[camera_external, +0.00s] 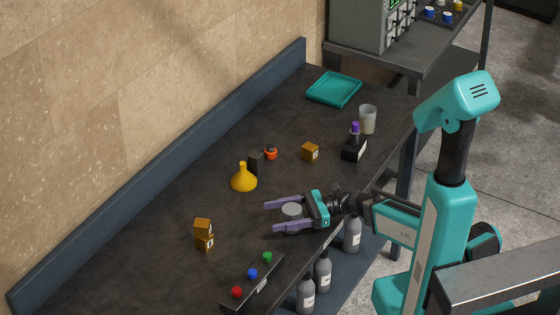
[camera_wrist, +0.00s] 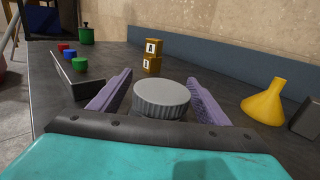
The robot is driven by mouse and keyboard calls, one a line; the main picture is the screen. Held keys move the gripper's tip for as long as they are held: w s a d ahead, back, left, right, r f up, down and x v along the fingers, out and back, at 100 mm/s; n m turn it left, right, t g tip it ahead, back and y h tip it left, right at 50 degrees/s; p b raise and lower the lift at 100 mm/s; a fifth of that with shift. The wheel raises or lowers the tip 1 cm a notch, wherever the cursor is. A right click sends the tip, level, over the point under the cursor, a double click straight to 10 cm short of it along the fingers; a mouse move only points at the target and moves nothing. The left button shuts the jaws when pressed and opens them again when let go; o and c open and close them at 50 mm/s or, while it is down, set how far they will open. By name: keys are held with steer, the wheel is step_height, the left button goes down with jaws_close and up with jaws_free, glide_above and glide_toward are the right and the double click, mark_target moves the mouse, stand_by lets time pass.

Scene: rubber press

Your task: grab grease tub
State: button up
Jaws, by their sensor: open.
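The grease tub (camera_wrist: 161,97) is a round grey tub with a ridged lid. In the wrist view it sits between the two purple fingers of my gripper (camera_wrist: 160,95). In the external view the tub (camera_external: 292,210) shows as a grey disc between the fingers of my gripper (camera_external: 280,215), which is low over the dark bench. The fingers are open on either side of the tub, with a visible gap on each side. The tub's lower part is hidden by my gripper's body in the wrist view.
A yellow funnel (camera_external: 243,179) stands beyond my gripper. Two stacked orange blocks (camera_external: 203,235) are to the left. A rack with red, blue and green knobs (camera_external: 252,283) lies near the front edge. A teal tray (camera_external: 334,89) is at the far end.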

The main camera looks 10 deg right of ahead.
steer(key=shift+c, duration=0.3)
steer(key=c, duration=1.3)
steer(key=shift+r, duration=0.25)
step_height(320, 180, up, 10)
steer(key=shift+f, duration=0.2)
stand_by(0.3)
